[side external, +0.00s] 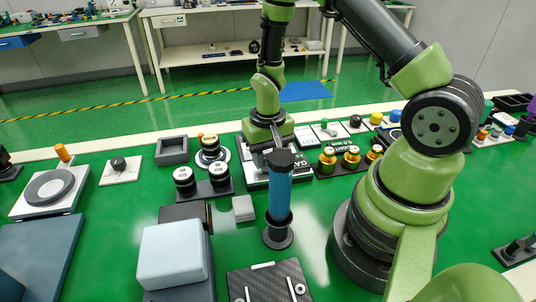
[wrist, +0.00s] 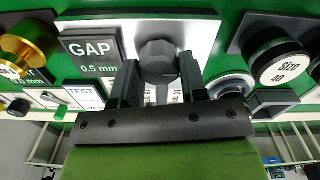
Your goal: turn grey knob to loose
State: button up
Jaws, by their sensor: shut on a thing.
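The grey knob (wrist: 158,58) is a dark, faceted knob in the wrist view, on a pale panel with printed marks that I cannot read. My gripper (wrist: 158,68) has one finger on each side of it and is shut on it. In the side view my gripper (side external: 262,150) is low over the panel, partly behind the blue cylinder, and the knob is hidden there. The knob's pointer setting is not readable.
A GAP 0.5 mm plate (wrist: 91,50) and a gold knob (wrist: 22,48) are left of my gripper in the wrist view; a Size 40 gauge (wrist: 278,55) is right. In the side view, a blue cylinder (side external: 280,195) stands close in front.

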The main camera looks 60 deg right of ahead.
jog(key=o, duration=0.9)
notch_tip(320, 180, up, 10)
dwell(0.3)
jog(key=s+a+r+n+t, duration=0.1)
jog(key=s+a+r+t, duration=0.1)
jog(key=s+r, duration=0.2)
jog(key=s+a+r+n+t+y, duration=0.1)
jog(key=s+a+r+t, duration=0.1)
jog(key=r, duration=0.5)
jog(key=s+a+r+t+y, duration=0.1)
jog(key=s+a+r+t, duration=0.2)
jog(key=s+r, duration=0.3)
jog(key=shift+s+a+r+n, duration=0.1)
jog(key=shift+a+r+n, duration=0.15)
jog(key=shift+a+n, duration=0.2)
